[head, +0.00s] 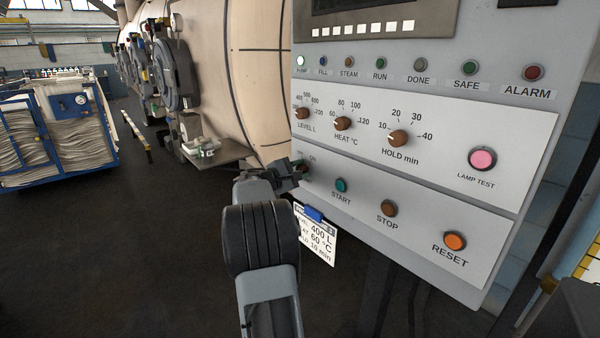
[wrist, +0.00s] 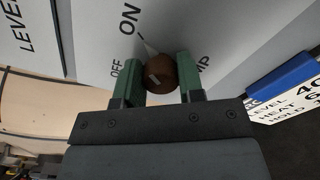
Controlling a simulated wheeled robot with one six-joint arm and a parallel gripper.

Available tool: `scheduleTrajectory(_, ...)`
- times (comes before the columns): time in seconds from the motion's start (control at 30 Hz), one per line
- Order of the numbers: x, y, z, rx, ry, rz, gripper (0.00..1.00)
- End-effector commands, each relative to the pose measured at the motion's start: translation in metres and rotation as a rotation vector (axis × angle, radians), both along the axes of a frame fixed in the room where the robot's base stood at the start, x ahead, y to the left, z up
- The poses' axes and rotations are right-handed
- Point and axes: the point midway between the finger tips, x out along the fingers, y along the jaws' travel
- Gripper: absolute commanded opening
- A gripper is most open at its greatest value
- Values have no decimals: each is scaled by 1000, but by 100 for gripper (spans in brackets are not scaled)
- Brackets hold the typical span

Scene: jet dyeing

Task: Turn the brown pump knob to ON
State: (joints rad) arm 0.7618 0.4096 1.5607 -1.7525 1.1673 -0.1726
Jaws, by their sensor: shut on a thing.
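The brown pump knob (wrist: 160,74) sits on the grey control panel between the green fingers of my gripper (wrist: 161,80) in the wrist view. The fingers are shut on it, one on each side. The ON label (wrist: 129,20) and OFF label (wrist: 117,68) are printed beside it. A short pale mark shows on the knob, but I cannot tell exactly which label it points to. In the head view my gripper (head: 300,172) is at the panel's lower left edge and hides the knob.
The LEVEL (head: 302,113), HEAT (head: 342,123) and HOLD (head: 398,138) knobs are above. START (head: 341,185), STOP (head: 389,208) and RESET (head: 455,241) buttons are to the right. A settings card (head: 316,240) hangs below. The leftmost lamp (head: 300,61) looks bright white.

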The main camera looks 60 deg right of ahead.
Motion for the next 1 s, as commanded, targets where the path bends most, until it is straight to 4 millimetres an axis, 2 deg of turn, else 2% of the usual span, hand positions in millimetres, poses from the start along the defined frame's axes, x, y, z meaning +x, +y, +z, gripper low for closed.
scheduleTrajectory(0.17, -1, 0, -1, 2, 0, -3, 12)
scheduleTrajectory(0.2, -1, 0, -1, 2, 0, -3, 36)
scheduleTrajectory(0.47, 0, 0, -1, 2, 0, -1, 61)
scheduleTrajectory(0.77, 1, 3, 0, 0, 1, 0, 61)
scheduleTrajectory(0.87, 5, 13, 1, 1, 0, 3, 61)
scheduleTrajectory(1.0, 13, 37, 1, 1, 1, 4, 61)
